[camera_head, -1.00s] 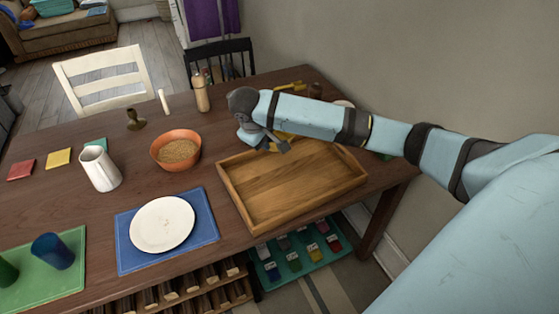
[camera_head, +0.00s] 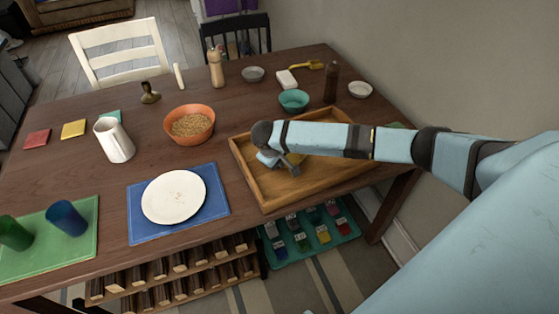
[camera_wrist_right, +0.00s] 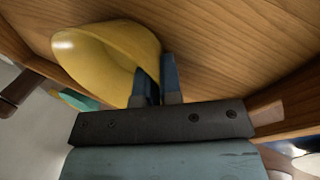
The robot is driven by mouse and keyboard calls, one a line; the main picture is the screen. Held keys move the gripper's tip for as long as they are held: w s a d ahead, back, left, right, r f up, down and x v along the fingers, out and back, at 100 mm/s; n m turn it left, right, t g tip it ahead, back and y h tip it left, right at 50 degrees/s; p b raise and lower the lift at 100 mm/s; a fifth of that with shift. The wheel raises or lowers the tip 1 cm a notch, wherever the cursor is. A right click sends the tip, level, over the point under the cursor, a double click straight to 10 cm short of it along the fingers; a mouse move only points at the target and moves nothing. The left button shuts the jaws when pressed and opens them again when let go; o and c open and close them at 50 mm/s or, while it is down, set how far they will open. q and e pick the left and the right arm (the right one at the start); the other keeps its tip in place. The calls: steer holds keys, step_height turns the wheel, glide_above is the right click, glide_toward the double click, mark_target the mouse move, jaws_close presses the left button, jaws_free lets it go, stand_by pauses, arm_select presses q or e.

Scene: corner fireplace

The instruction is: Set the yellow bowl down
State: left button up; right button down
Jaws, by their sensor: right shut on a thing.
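The yellow bowl (camera_wrist_right: 100,50) shows large in the right wrist view, its rim between the two dark fingers of my right gripper (camera_wrist_right: 157,78). The gripper is shut on that rim. My left gripper is out of view.
Behind the tray are a teal bowl (camera_head: 293,100), a brown bottle (camera_head: 331,82) and a small white bowl (camera_head: 360,90). An orange bowl of grain (camera_head: 189,124) and a white plate (camera_head: 174,197) on a blue mat are left. The tray's front part is bare.

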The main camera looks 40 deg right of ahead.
steer(key=c, duration=1.7)
jaws_free()
steer(key=o, duration=0.4)
